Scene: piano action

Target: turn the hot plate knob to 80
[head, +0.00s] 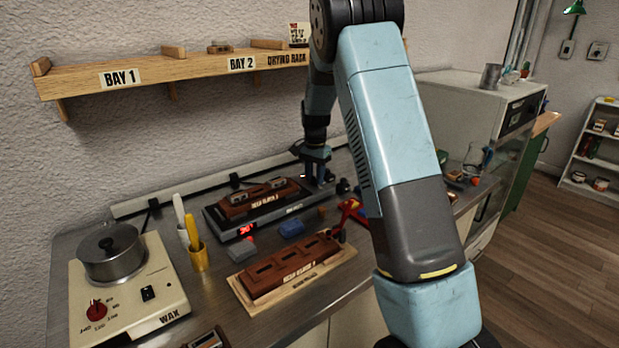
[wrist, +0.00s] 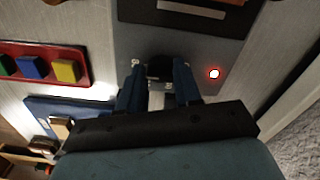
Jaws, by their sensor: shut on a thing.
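The hot plate (head: 290,211) is a flat dark unit at the back of the bench, with a brown wooden block (head: 258,197) on top. My gripper (head: 318,172) is at its right end, pointing down. In the wrist view my gripper (wrist: 159,82) is shut on a dark round knob (wrist: 160,67) on a grey panel. The fingers sit on both sides of the knob and hide much of it. I cannot read a pointer or scale there. A red light (wrist: 214,73) glows right of the knob. A red display (head: 245,230) shows at the front left; its digits are unclear.
A wax heater (head: 150,290) with a metal pot and red knob stands at the left. A second brown block (head: 290,268) lies on a board in front. A yellow cup (head: 199,257) stands between. A red tray (wrist: 40,48) of coloured blocks lies left in the wrist view.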

